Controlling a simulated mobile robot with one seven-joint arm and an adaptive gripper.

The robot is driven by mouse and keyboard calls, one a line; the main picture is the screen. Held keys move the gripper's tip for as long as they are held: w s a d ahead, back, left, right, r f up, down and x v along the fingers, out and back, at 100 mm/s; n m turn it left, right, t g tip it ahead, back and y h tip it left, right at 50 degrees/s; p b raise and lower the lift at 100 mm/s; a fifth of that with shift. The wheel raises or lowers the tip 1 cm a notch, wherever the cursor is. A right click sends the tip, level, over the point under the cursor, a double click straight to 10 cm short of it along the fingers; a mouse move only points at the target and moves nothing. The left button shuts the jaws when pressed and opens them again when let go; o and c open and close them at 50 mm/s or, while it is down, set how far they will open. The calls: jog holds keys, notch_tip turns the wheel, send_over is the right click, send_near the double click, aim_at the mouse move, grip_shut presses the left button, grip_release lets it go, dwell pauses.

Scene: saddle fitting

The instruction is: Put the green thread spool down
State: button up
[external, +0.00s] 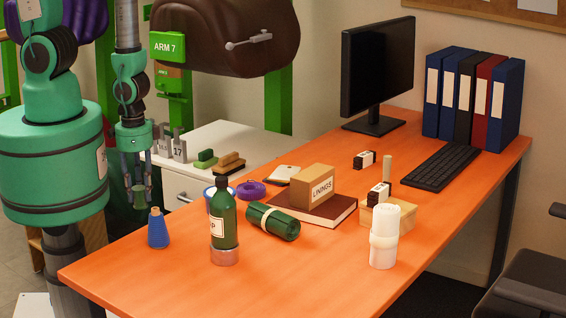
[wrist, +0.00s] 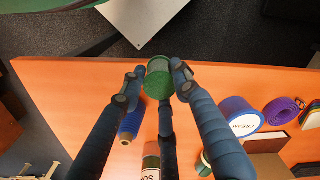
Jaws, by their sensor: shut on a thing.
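The green thread spool (wrist: 159,78) sits between my fingertips in the wrist view, with its round end showing. My gripper (wrist: 157,80) is shut on it. In the external view my gripper (external: 138,188) hangs fingers down at the table's left edge, and the spool (external: 142,196) shows only partly among the fingers. It appears held above the orange table (external: 110,270), near the edge. A blue thread spool (external: 158,230) stands upright on the table close by. It also shows left of the fingers in the wrist view (wrist: 130,124).
A white cabinet (external: 215,145) with brushes is behind. The table's front left is bare.

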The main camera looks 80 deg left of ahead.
jog(key=shift+w, duration=0.1)
jog(key=w+d, duration=0.1)
jog(key=w, duration=0.4)
jog(key=w+d+f, duration=0.1)
jog(key=w+d, duration=0.1)
jog(key=w, duration=0.3)
jog(key=w+d, duration=0.2)
jog(key=w, duration=0.3)
jog(key=shift+f+p, duration=0.25)
jog(key=shift+p, duration=0.1)
jog(key=shift+f, duration=0.1)
jog(key=shift+f, duration=1.65)
jog(key=shift+f+b, duration=0.15)
jog(key=shift+b, duration=0.15)
jog(key=o, duration=1.1)
jog(key=shift+o, duration=0.2)
